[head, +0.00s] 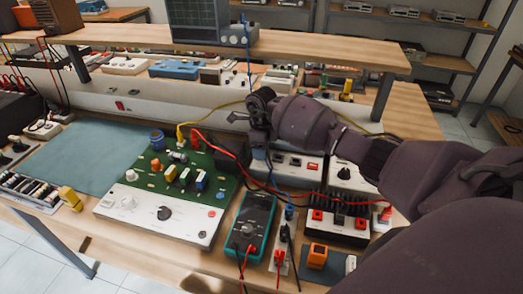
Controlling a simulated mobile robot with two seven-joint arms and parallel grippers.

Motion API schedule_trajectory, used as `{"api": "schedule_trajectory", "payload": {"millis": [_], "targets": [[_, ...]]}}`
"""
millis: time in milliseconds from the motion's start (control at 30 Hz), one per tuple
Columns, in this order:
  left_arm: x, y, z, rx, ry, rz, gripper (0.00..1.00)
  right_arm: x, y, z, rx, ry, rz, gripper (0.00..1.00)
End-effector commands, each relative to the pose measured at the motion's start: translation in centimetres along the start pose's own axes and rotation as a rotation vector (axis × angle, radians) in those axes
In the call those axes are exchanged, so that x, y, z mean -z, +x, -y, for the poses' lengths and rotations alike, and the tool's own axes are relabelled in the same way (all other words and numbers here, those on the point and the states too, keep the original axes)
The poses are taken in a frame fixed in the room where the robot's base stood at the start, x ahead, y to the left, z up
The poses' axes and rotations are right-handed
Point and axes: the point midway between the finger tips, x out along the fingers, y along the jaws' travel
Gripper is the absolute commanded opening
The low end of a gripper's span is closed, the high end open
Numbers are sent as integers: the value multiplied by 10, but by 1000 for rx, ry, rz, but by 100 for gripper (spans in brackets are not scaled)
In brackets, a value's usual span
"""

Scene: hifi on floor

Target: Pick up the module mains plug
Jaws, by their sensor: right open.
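My right gripper (246,117) reaches in from the right, above the bench and behind the green circuit board (207,172). Its jaws are open, and I see nothing between them. I cannot make out for certain which thing is the module mains plug. A white socket strip (43,130) with a dark plug on it lies at the far left of the bench. A white piece with a red part (384,214) sits at the right, beside the black heatsink module (340,222). My right arm hides the bench's right side. My left gripper is out of view.
A teal multimeter (249,232) with red and black leads lies at the front. Red, yellow and blue cables cross near my right gripper. An upper shelf (330,47) carries an oscilloscope (198,22). The blue-green mat (85,155) at left is mostly bare.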

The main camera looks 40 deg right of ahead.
Motion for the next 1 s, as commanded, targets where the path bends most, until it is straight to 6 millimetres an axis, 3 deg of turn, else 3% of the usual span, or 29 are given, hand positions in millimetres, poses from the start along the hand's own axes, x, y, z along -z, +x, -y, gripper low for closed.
{"api": "schedule_trajectory", "payload": {"millis": [33,367,733,867,1000], "targets": [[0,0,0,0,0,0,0,0,0,0,0,0,0,50],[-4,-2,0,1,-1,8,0,0,0,0,0,0,0,0],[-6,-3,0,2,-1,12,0,0,-11,1,2,0,1,0],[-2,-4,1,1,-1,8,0,0,-31,1,4,-1,3,0],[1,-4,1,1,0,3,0,0,-64,1,7,-1,2,0]]}}
